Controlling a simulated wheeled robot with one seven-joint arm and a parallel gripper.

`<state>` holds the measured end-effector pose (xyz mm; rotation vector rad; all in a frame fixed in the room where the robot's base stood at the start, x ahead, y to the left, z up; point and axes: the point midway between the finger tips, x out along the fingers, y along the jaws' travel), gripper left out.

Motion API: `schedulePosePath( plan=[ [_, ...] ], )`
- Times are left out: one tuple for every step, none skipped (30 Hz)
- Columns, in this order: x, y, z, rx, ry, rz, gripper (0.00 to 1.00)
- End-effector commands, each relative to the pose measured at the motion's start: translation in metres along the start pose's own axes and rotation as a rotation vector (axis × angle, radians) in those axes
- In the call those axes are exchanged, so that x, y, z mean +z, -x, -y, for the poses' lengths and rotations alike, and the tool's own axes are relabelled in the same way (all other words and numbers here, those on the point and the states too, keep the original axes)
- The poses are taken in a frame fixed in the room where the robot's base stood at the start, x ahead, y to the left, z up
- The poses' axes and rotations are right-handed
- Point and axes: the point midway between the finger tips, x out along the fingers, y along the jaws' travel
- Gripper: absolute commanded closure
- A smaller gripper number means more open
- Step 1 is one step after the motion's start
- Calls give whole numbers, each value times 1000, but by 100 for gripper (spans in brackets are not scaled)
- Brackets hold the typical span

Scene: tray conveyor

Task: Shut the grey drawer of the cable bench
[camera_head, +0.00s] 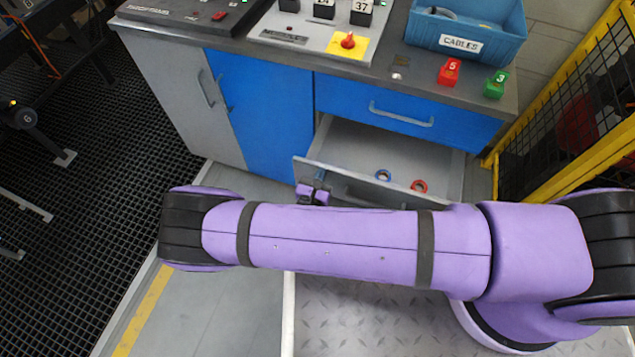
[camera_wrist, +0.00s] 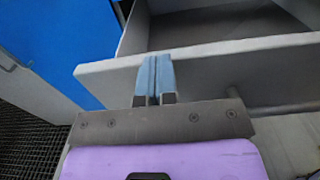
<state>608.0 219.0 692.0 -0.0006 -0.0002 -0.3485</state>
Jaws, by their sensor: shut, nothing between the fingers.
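The grey drawer (camera_head: 448,159) of the cable bench (camera_head: 388,66) stands pulled out below a blue drawer. Its front panel and handle are partly hidden by my arm in the head view. A blue ring and a red ring lie inside it. My gripper (camera_head: 316,188) is at the left end of the drawer front, on its outer side. In the wrist view my gripper (camera_wrist: 155,80) is shut and empty, its fingertips at the top edge of the drawer front (camera_wrist: 215,68). I cannot tell whether they touch it.
The blue upper drawer (camera_head: 450,122) and the blue door (camera_head: 262,110) are shut. The bench top carries a blue cable bin (camera_head: 510,35), a red block (camera_head: 449,71) and a green block (camera_head: 495,84). A yellow-framed mesh fence (camera_head: 560,100) stands close on the right.

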Motion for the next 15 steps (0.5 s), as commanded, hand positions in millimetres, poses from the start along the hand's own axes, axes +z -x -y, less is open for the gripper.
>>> schedulePosePath(
  plan=[
    [0, -11, 1, -3, 0, 0, 100],
    [0, -18, 1, -2, 0, 0, 100],
    [0, -28, 1, -4, -1, 0, 100],
    [0, -36, 1, -3, 0, 0, 100],
    [0, -43, 1, -3, 0, 1, 100],
    [0, -54, 1, -4, -1, 1, 100],
    [0, -62, 1, -3, -1, 1, 100],
    [0, -69, 1, -3, -1, 0, 100],
    [0, -79, 1, -4, 0, 1, 100],
    [0, -86, 1, -3, 0, 1, 100],
    [0, -93, 1, -3, 0, 1, 100],
    [0, -102, 1, -3, 0, 1, 100],
    [0, -108, 1, -2, 0, 0, 100],
    [0, -114, 1, -2, 0, 0, 100],
    [0, -121, 1, -3, 0, 0, 100]
  ],
)
